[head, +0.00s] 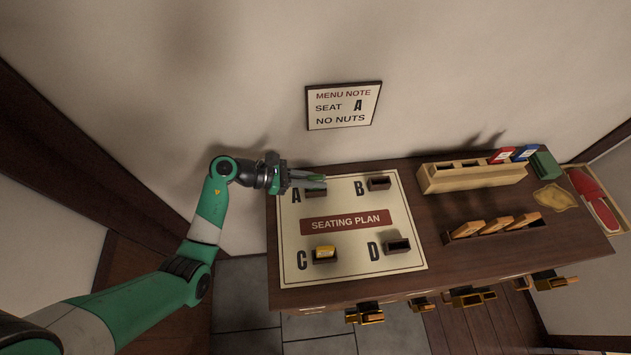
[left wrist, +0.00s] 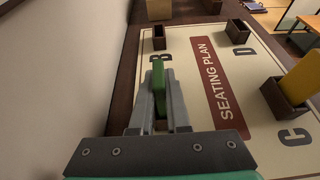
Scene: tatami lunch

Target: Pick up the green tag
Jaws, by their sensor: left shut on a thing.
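My left gripper (head: 322,182) is over the seat A corner of the seating plan board (head: 345,270). Its jaws are shut on the green tag, which stands between the fingers in the left wrist view (left wrist: 158,80). In the head view the fingers largely hide the tag. The dark seat A holder (head: 310,193) is just below the fingers and partly covered. I cannot tell whether the tag touches this holder. My right gripper is not in view.
A yellow tag (head: 325,252) stands in the seat C holder. The B holder (head: 379,184) and D holder (head: 398,246) look empty. The wall sign (head: 344,106) reads seat A, no nuts.

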